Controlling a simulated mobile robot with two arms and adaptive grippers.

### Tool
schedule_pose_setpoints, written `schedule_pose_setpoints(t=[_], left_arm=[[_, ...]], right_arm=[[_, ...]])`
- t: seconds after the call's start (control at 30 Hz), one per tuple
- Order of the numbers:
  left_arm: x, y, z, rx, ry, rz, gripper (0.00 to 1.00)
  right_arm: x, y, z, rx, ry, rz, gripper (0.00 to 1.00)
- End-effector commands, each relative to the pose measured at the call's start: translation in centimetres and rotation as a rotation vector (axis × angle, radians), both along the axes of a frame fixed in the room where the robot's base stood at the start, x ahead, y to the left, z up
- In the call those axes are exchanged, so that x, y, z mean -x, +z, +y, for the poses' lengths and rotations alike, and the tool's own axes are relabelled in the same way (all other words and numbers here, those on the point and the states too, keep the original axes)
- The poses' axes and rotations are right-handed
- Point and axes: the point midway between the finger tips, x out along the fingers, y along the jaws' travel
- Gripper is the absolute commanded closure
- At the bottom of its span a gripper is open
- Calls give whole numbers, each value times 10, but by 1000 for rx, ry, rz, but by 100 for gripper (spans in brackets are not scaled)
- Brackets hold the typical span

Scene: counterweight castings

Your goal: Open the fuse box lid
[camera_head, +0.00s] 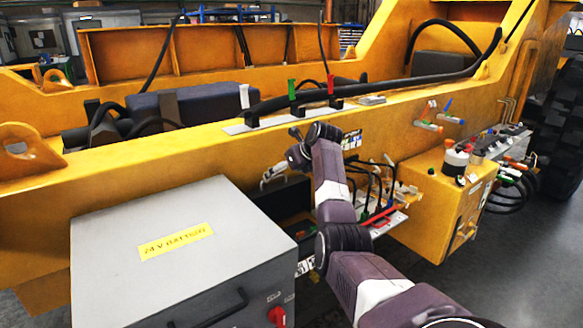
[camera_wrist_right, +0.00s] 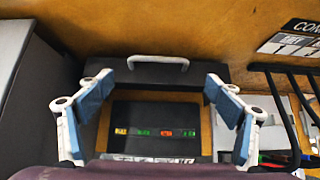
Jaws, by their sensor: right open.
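The fuse box (camera_head: 283,201) is a dark box at the yellow beam, partly hidden by my right arm in the head view. In the right wrist view its dark grey lid (camera_wrist_right: 205,74) lies across the upper middle, with a silver handle (camera_wrist_right: 158,60). Below the lid, a black block with coloured fuses (camera_wrist_right: 155,132) is exposed, so the lid does not cover it. My right gripper (camera_wrist_right: 165,86) is open and empty, its blue pads on either side of the lid area; the handle is between and beyond them. It also shows in the head view (camera_head: 293,152). My left gripper is out of view.
A grey 24 V cabinet (camera_head: 180,255) with a black handle and red knob stands at the front left. A yellow box (camera_head: 440,195) and cables (camera_head: 375,180) are to the right. The yellow beam (camera_head: 200,150) runs behind. Grey floor shows at the right.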

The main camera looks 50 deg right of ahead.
Motion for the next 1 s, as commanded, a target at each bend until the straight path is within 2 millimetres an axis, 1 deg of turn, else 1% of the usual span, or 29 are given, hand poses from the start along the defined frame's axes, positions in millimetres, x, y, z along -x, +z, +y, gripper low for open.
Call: schedule_pose_setpoints(t=[0.1,0.2,0.4,0.53,1.0], left_arm=[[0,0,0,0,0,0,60],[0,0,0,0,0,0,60],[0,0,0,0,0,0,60],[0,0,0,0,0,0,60],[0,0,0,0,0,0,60]], right_arm=[[12,13,2,3,-1,-1,15],[22,21,5,2,-2,0,15],[34,34,8,0,-2,-1,15],[38,37,9,-1,-1,0,15],[38,37,8,-1,-2,0,15]])
